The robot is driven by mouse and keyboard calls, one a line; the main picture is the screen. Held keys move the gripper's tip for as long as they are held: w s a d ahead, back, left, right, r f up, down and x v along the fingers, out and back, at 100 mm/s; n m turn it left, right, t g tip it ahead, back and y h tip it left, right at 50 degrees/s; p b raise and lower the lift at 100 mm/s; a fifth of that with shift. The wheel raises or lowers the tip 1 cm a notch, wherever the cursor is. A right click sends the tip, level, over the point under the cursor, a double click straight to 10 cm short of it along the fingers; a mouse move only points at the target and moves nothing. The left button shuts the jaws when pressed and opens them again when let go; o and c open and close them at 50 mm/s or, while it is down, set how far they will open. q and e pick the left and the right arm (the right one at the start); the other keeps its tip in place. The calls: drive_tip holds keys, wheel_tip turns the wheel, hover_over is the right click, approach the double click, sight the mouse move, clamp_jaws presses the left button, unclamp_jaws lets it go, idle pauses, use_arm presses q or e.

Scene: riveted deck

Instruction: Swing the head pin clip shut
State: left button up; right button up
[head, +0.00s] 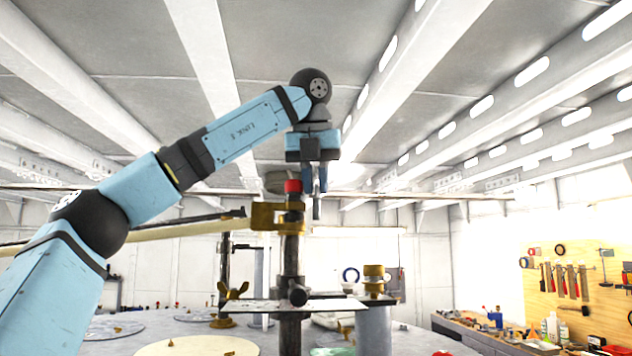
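A brass clip-like piece (263,217) sits near the top of a dark upright post (291,255), in the middle of the head view. I cannot tell for sure whether it is the head pin clip, or whether it is open or shut. A red band (293,186) shows on the post just above it. My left gripper (317,214) points down just right of the post top, its fingers close to the red band. The fingers are seen nearly edge-on and overlap, so their gap is hidden. I cannot tell whether they touch the post. My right gripper is out of view.
A cream beam (180,231) with a dark rod above it runs in from the left toward the clip. A thin plate (255,306) crosses the post lower down. A grey cylinder with a brass top (374,272) stands at right. A tool board (570,290) hangs far right.

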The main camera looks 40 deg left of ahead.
use_arm(q)
clamp_jaws()
drive_tip(key=shift+m+h, duration=0.6)
drive_tip(key=shift+m, duration=0.9)
drive_tip(key=shift+t, duration=0.3)
drive_tip(key=shift+o, duration=0.2)
unclamp_jaws()
drive_tip(key=shift+d, duration=0.1)
drive_tip(key=shift+s, duration=0.1)
